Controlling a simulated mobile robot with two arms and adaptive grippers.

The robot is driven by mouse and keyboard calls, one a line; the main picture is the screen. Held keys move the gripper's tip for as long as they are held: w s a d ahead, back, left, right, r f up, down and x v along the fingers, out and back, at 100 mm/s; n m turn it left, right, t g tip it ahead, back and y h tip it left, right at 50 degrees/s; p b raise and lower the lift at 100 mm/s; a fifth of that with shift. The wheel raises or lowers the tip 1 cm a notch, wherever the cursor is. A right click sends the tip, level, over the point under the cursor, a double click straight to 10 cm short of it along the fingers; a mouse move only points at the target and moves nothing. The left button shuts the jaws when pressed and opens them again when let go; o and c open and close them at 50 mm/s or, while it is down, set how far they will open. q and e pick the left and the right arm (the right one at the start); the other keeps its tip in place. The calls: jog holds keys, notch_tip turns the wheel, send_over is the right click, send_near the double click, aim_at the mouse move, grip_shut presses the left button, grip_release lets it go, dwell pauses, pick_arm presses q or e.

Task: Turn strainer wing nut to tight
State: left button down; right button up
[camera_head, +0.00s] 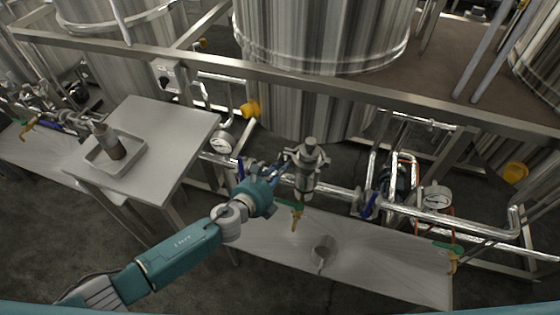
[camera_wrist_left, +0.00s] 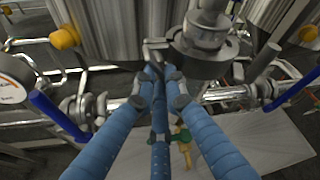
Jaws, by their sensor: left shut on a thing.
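The strainer (camera_head: 308,160) is an upright steel housing on the pipe line in the head view. Its clamp and body also show at the top of the left wrist view (camera_wrist_left: 205,38). My left gripper (camera_head: 282,168) reaches in from the left at the strainer's left side. In the left wrist view its blue fingers (camera_wrist_left: 157,75) close together on the wing nut (camera_wrist_left: 153,46), a small grey metal piece beside the strainer clamp. The fingers hide most of the nut, so its angle is hard to tell. My right gripper is not in view.
A side table (camera_head: 180,125) bears a tray (camera_head: 93,157) with a bottle (camera_head: 109,139).

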pick_arm(q)
jog(key=shift+r+m+t+y+p, duration=0.1)
jog(key=shift+m+t+y+p, duration=0.2)
jog(key=shift+m+y+p, duration=1.6)
jog(key=shift+m+h+p, duration=0.3)
jog(key=shift+h+p, duration=0.1)
jog(key=shift+p, duration=0.45)
jog(key=c, duration=1.8)
grip_release()
